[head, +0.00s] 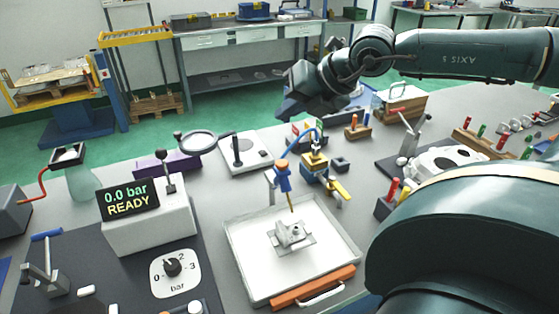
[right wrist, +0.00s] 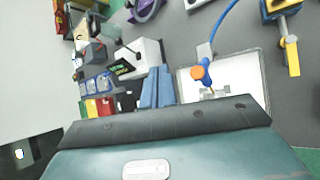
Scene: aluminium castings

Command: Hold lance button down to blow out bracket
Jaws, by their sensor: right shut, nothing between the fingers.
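The lance (head: 283,178) stands upright over the white tray (head: 240,255), with a blue and orange body, a blue hose and a thin nozzle pointing down. The pale metal bracket (head: 291,234) sits in the tray under the nozzle. In the right wrist view the lance's orange part (right wrist: 201,72) shows right of my fingers. The bracket is not clear there. My right gripper (head: 289,108) is raised behind and above the lance, apart from it. Its fingers (right wrist: 157,87) are shut and empty. My left gripper is not in view.
A display box (head: 150,225) reading "0.0 bar READY" stands left of the tray, with a pressure dial (head: 173,267) before it. A magnifier (head: 200,141), a blue and yellow regulator (head: 315,165) and a clamp fixture (head: 430,160) stand around. An orange-handled brush (head: 312,287) lies at the tray's front.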

